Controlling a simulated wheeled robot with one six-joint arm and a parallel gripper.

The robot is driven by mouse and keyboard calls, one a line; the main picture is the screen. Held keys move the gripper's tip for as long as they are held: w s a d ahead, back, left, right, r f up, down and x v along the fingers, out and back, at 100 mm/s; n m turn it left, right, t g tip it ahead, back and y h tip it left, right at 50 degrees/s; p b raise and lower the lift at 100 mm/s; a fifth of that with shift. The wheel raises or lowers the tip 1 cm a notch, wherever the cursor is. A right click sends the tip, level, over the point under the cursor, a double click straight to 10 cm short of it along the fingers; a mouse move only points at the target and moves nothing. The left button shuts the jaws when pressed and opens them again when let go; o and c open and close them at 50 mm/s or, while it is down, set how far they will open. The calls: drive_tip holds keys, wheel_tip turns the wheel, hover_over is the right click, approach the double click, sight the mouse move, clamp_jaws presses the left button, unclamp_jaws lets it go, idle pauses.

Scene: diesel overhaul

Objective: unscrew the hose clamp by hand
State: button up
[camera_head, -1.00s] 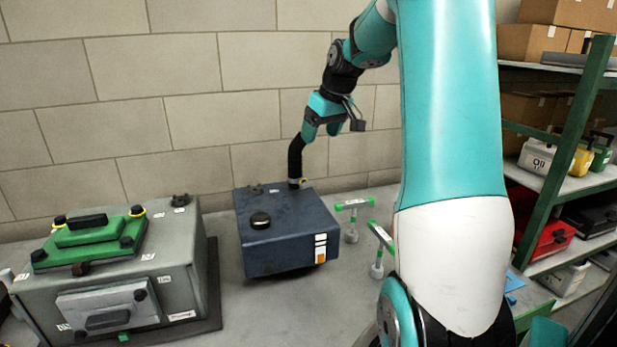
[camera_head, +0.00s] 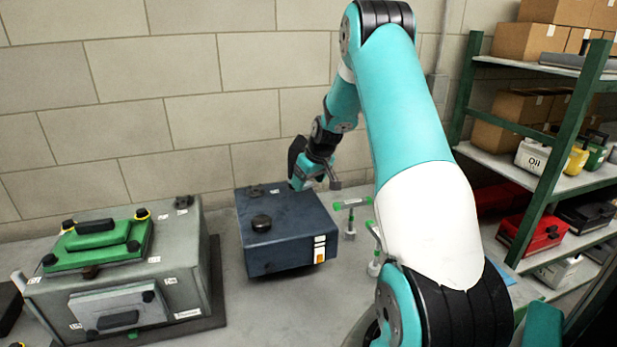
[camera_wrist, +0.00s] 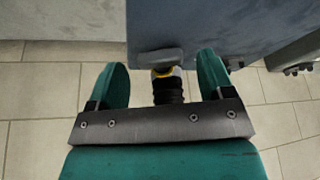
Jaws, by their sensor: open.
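The hose clamp (camera_wrist: 166,72) shows in the wrist view as a silver band with yellow on it, around the end of a black ribbed hose (camera_wrist: 168,92). The hose meets a fitting on the dark blue box-shaped tank (camera_wrist: 200,25). My gripper (camera_wrist: 162,60) is open, with one teal finger on each side of the clamp and hose; gaps show on both sides. In the head view, my gripper (camera_head: 302,184) is at the back right corner of the blue tank (camera_head: 285,240) and hides the clamp there.
A grey engine block (camera_head: 180,255) with a green cover (camera_head: 98,243) stands at the left. Two green-ended T-handled tools (camera_head: 351,205) stand just right of the tank. A block wall (camera_head: 200,105) is close behind. Shelves (camera_head: 535,175) with boxes and cases are at the right.

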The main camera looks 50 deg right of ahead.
drive_tip(key=shift+w+f, duration=0.15)
drive_tip(key=shift+f, duration=0.25)
drive_tip(key=shift+c, duration=0.4)
drive_tip(key=c, duration=0.8)
drive_tip(key=shift+d+y, duration=0.3)
drive_tip(key=shift+y, duration=0.4)
drive_tip(key=shift+c, duration=0.2)
drive_tip(key=m+y, duration=0.1)
drive_tip(key=y, duration=0.1)
drive_tip(key=shift+d+t+y+p, duration=0.15)
drive_tip(key=shift+t+y+p, duration=0.2)
drive_tip(key=shift+t+y, duration=0.05)
drive_tip(key=o, duration=0.9)
drive_tip(key=b+v, duration=0.3)
drive_tip(key=v, duration=1.4)
drive_tip(key=shift+s+r, duration=0.1)
drive_tip(key=shift+s, duration=0.15)
